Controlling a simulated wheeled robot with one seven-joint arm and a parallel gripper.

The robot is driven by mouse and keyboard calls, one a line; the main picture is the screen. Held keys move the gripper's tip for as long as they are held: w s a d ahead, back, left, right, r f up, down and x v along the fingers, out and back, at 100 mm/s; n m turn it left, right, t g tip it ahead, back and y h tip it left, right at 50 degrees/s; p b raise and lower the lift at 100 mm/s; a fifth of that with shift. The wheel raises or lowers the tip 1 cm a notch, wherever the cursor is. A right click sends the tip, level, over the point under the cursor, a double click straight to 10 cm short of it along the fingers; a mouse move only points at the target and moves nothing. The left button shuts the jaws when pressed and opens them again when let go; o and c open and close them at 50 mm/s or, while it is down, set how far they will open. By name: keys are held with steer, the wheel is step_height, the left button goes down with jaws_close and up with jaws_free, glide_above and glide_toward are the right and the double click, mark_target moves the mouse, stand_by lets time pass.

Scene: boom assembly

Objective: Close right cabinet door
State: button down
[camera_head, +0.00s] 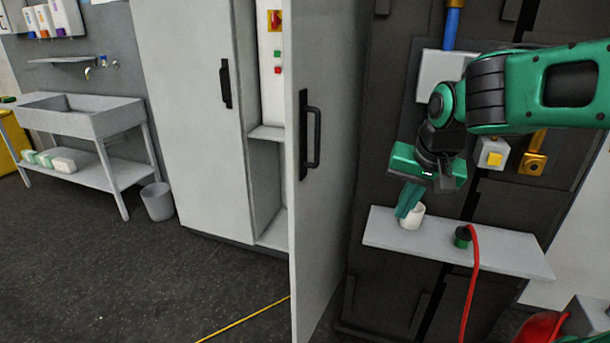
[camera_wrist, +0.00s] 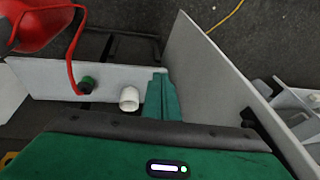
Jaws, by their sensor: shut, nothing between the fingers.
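The right cabinet door (camera_head: 325,150) is a light grey panel with a black bar handle (camera_head: 310,138). It stands swung wide open toward the viewer. The door also shows in the wrist view (camera_wrist: 205,75) as a slanted panel to the right of my fingers. The grey cabinet (camera_head: 190,100) has its left door shut and its right side open. My gripper (camera_head: 404,212) is shut and empty, pointing down above a small shelf. It is to the right of the open door and apart from it. In the wrist view its green fingers (camera_wrist: 161,95) are together.
The shelf (camera_head: 500,252) holds a white cup (camera_head: 412,216) close by my fingers and a green-black plug (camera_head: 462,237) with a red hose (camera_head: 472,290). A sink table (camera_head: 80,120) and a bin (camera_head: 157,201) stand left. The floor before the cabinet is mostly clear.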

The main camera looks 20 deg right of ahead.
steer(key=w+a+r+t+y, duration=0.1)
steer(key=w+a+r+t, duration=0.1)
steer(key=w+a+r, duration=0.3)
steer(key=w+a+r+t, duration=0.1)
steer(key=w+a+r, duration=0.1)
steer(key=w+a, duration=0.5)
glide_toward(301, 182)
steer(key=shift+x, duration=2.3)
steer(key=shift+d, duration=0.15)
